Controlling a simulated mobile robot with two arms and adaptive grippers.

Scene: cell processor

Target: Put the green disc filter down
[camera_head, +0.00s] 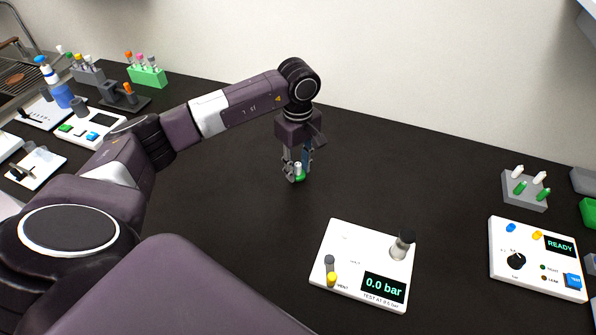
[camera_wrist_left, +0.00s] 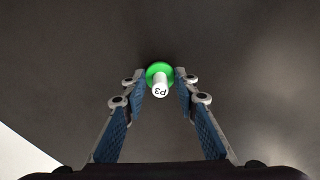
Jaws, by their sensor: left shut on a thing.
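The green disc filter (camera_head: 299,177) is at my left gripper (camera_head: 298,168), at the back middle of the dark table in the head view. In the left wrist view the filter (camera_wrist_left: 158,72) shows a green disc with a white stem marked "P3", between the fingertips of my left gripper (camera_wrist_left: 159,97). The left gripper points down and is shut on the filter. I cannot tell whether the filter touches the table. My right gripper is not in view.
A white pressure panel (camera_head: 345,240) reading "0.0 bar" lies in front, to the right of the gripper. A grey rack (camera_head: 517,199) with green and white pieces and a "READY" panel (camera_head: 507,283) stand at the right. Table around the gripper is clear.

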